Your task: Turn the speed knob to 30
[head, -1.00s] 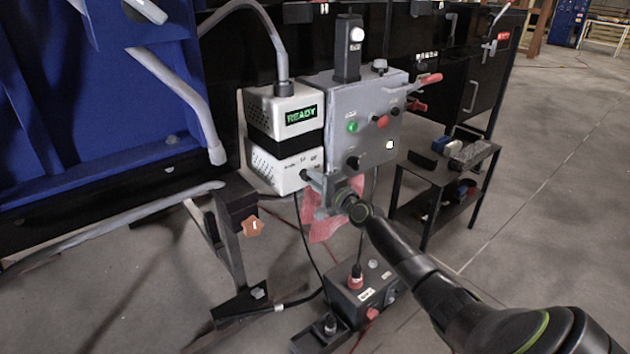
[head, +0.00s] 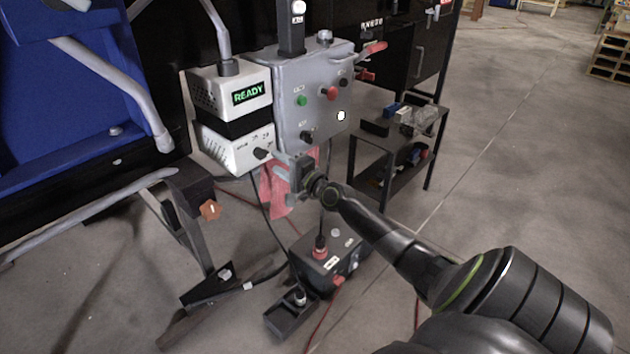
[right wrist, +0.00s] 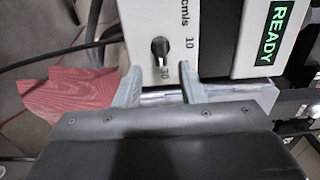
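The speed knob (head: 262,153) is a small black knob on the white lower box (head: 228,147) below the READY display. In the right wrist view the knob (right wrist: 160,47) stands out from the white face, beside the marks cm/s, 10 and 30. Its exact setting is hard to read. My right gripper (head: 286,178) is below and right of the knob in the head view. In the right wrist view its two fingers (right wrist: 160,86) are apart with nothing between them, and the knob shows just beyond their tips. My left gripper is not in view.
A grey control box (head: 315,105) with buttons and knobs stands right beside the white box. A red cloth (head: 275,185) hangs behind my gripper. A black pedestal box (head: 325,262) is on the floor below. A small black table (head: 392,160) stands to the right.

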